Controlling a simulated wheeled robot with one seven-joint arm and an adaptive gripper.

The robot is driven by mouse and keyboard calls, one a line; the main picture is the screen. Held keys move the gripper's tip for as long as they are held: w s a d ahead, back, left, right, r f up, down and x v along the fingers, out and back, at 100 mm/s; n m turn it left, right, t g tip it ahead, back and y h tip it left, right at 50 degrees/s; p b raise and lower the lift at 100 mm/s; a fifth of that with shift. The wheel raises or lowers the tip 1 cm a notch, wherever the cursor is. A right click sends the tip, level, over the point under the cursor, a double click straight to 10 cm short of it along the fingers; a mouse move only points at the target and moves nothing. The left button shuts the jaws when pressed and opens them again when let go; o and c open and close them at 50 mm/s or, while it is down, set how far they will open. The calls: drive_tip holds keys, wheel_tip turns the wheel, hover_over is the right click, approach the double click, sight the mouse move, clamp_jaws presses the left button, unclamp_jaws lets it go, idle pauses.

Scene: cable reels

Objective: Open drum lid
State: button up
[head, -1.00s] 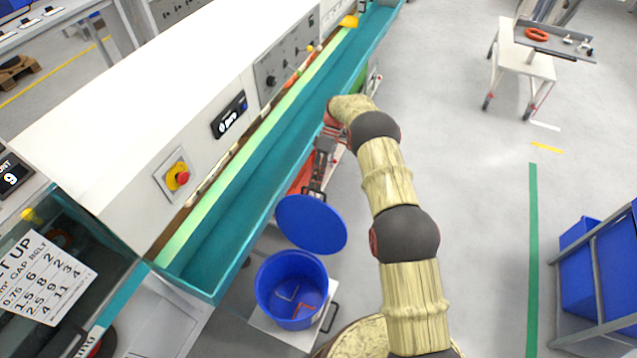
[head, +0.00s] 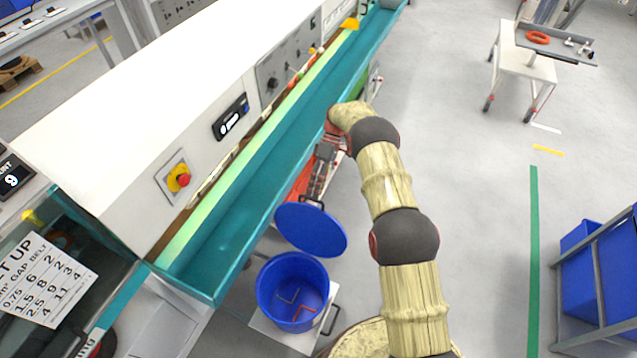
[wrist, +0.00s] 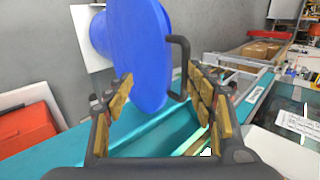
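The blue drum (head: 292,292) stands open, and its inside shows. Its round blue lid (head: 311,230) is raised and tilted at the drum's rim on the side toward my arm's end. The lid's dark handle (head: 312,201) is on its far edge. In the wrist view the lid (wrist: 142,50) fills the upper middle, with its handle (wrist: 182,65) toward the right finger. My gripper (wrist: 160,97) is open, its padded fingers well apart on either side of the lid's edge; neither is visibly closed on the handle. In the head view my gripper (head: 317,182) is just beyond the handle.
A long teal trough and white machine (head: 230,225) run along the left, close to the lid and my gripper. A red box (wrist: 28,130) shows in the wrist view. A white cart (head: 525,65) and blue bins (head: 580,250) stand at right; the floor between is clear.

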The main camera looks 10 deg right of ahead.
drive_tip(key=shift+d+f, duration=0.2)
drive_tip(key=shift+f, duration=0.05)
drive_tip(key=shift+c, duration=0.8)
drive_tip(key=v, duration=1)
drive_tip(key=shift+w+r, duration=0.25)
drive_tip(key=shift+r, duration=0.1)
drive_tip(key=shift+c, duration=0.2)
drive_tip(key=shift+w+d+r, duration=0.2)
drive_tip(key=shift+w+r, duration=0.05)
drive_tip(key=shift+r, duration=0.25)
